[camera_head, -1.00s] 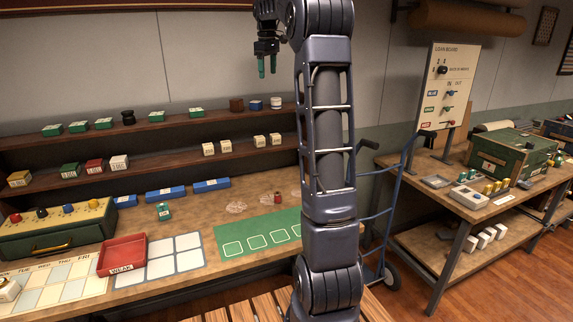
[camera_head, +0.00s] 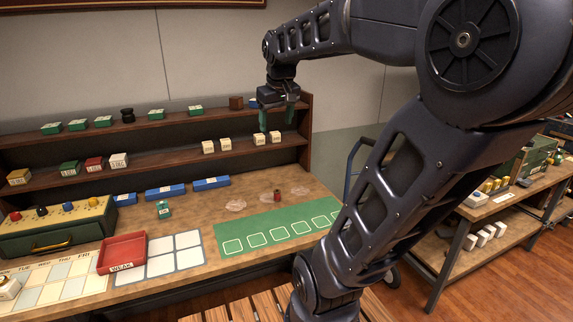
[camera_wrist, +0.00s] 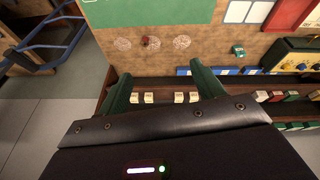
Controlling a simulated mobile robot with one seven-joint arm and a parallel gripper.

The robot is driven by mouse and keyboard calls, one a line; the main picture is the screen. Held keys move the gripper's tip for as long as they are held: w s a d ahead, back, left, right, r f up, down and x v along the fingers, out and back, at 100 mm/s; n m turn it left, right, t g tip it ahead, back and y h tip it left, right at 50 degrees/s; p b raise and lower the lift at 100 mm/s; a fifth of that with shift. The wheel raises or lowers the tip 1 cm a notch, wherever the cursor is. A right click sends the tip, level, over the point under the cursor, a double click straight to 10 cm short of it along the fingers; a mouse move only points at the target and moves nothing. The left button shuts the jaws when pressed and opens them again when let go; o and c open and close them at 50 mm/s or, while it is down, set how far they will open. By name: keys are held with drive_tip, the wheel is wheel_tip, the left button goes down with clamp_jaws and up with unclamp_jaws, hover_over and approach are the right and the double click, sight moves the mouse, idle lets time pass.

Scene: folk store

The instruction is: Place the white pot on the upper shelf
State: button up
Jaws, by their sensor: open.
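My gripper (camera_head: 277,126) is at the right end of the upper shelf (camera_head: 175,120), pointing down, its two green fingers apart. In the wrist view my gripper (camera_wrist: 160,72) shows nothing between its fingertips. No white pot is plainly visible now. A small white, round, dark-topped thing stood at the right end of the upper shelf a second ago; my gripper now covers that spot. I cannot tell whether the fingers are around it.
White labelled blocks (camera_head: 208,147) stand on the lower shelf (camera_head: 140,166), close to the fingers. A green mat (camera_head: 270,232) and red tray (camera_head: 122,254) lie on the bench.

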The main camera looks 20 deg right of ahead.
drive_tip(key=s+a+f+m, duration=0.1)
drive_tip(key=s+f+m, duration=0.1)
drive_tip(key=s+f, duration=0.7)
drive_tip(key=shift+s+f+t, duration=0.25)
drive_tip(key=shift+s+t, duration=0.15)
drive_tip(key=shift+s, duration=0.15)
